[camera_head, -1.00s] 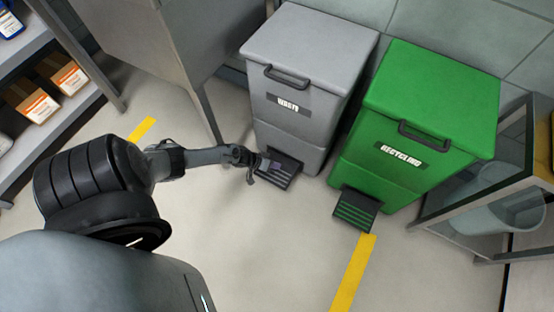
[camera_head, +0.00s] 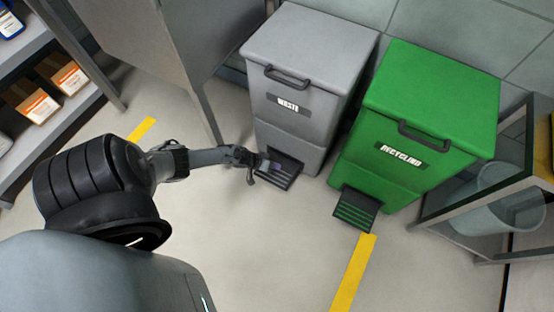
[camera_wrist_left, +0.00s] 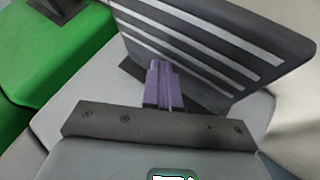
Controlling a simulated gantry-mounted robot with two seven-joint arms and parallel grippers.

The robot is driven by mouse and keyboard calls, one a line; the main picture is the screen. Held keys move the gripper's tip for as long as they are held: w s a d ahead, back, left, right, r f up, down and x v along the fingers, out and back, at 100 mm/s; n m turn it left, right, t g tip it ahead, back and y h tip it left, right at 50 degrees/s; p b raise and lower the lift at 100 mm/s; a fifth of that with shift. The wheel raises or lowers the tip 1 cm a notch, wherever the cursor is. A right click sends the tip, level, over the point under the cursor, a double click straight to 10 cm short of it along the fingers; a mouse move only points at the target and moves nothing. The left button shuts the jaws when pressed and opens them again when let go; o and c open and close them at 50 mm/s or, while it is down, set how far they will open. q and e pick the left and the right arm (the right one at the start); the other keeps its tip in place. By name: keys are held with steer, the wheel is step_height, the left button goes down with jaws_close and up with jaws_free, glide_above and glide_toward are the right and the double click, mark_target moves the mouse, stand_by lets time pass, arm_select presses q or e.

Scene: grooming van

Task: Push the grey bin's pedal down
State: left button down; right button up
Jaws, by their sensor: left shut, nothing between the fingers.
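The grey bin (camera_head: 312,62), labelled WASTE, stands upright against the back wall with its lid shut. Its dark pedal (camera_head: 287,171) juts out low at its front. My left gripper (camera_head: 262,164) is shut and empty, with its fingertips at the pedal's left side. In the left wrist view, the shut purple fingers (camera_wrist_left: 163,86) overlap the near edge of the striped pedal (camera_wrist_left: 205,48). I cannot tell whether they press on it. My right gripper is not in view.
A green recycling bin (camera_head: 425,110) with its own pedal (camera_head: 356,209) stands just right. A grey cabinet (camera_head: 165,40) is behind my left arm. The floor in front is clear.

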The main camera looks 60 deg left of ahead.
arm_select(q)
steer(key=shift+f, duration=0.95)
stand_by(0.5)
steer(key=shift+r, duration=0.15)
steer(key=shift+r+p, duration=1.2)
steer(key=shift+p, duration=0.15)
steer(key=shift+s+d+r+p, duration=0.1)
steer(key=shift+r+p, duration=0.2)
steer(key=shift+r, duration=0.05)
steer(key=shift+r, duration=0.15)
step_height(320, 180, up, 5)
steer(key=p, duration=0.5)
